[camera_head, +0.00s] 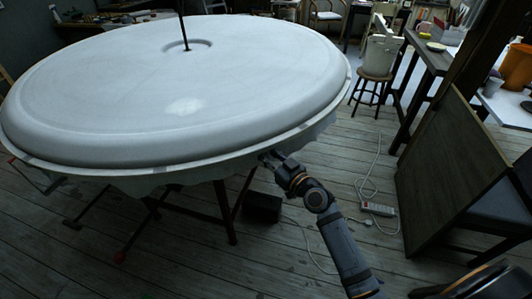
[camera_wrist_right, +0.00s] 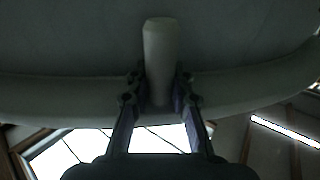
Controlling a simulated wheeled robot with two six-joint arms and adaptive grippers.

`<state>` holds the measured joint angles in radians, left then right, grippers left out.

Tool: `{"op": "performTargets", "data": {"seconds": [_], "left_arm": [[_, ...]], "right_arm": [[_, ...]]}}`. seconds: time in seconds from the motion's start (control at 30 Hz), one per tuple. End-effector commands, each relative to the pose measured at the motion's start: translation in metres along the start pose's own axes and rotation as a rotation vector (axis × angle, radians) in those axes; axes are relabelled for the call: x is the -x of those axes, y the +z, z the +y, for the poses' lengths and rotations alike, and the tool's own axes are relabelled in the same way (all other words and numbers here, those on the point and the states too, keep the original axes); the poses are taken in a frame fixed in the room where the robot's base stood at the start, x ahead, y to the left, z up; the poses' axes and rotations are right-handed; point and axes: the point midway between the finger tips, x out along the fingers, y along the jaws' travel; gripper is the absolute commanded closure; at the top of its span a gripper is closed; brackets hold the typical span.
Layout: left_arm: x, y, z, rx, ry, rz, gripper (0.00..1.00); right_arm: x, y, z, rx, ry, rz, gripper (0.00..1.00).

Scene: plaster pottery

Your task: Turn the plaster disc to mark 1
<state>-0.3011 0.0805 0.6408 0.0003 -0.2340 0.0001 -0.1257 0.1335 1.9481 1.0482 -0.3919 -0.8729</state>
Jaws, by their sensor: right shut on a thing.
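The plaster disc (camera_head: 150,85) is a large, pale, round slab with a raised rounded rim, lying flat on a stand in the head view. A dark thin rod rises from a small recess near its middle. My right gripper (camera_head: 268,157) is at the disc's near edge, just below the rim. In the right wrist view, my right gripper (camera_wrist_right: 160,85) has one finger on each side of a pale peg (camera_wrist_right: 160,45) at the disc's underside and is shut on it. I cannot make out mark 1. My left gripper is not in view.
Dark stand legs (camera_head: 225,205) and a black box (camera_head: 262,207) are below the disc. A stool (camera_head: 371,85) with a pale container stands behind right. A leaning wooden panel (camera_head: 450,170) is at the right. A power strip (camera_head: 378,209) and cable lie on the plank floor.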

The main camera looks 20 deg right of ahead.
Motion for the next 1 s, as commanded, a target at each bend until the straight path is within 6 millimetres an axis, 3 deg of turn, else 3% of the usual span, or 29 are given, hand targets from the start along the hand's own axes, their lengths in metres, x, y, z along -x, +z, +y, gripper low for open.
{"op": "performTargets", "data": {"seconds": [0.23, 0.4, 0.67, 0.7, 0.8, 0.87, 1.0], "left_arm": [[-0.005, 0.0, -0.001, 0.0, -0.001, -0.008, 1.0], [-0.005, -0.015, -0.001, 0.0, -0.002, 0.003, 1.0], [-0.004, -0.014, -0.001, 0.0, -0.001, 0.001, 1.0], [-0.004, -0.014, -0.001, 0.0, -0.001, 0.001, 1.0], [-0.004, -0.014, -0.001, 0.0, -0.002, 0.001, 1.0], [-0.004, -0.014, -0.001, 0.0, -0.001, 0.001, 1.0], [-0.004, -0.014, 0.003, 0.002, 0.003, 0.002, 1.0]], "right_arm": [[-0.002, 0.002, -0.012, -0.005, -0.002, 0.002, 1.0], [-0.004, 0.003, -0.029, -0.008, -0.004, -0.003, 1.0], [-0.004, 0.002, -0.029, 0.0, 0.0, -0.004, 1.0], [-0.004, 0.002, -0.029, 0.001, 0.002, -0.003, 0.78], [-0.004, 0.001, -0.028, 0.003, 0.003, -0.002, 0.64], [-0.004, 0.001, -0.028, 0.003, 0.003, -0.002, 0.56], [-0.004, 0.001, -0.028, 0.003, 0.002, -0.002, 0.55]]}}
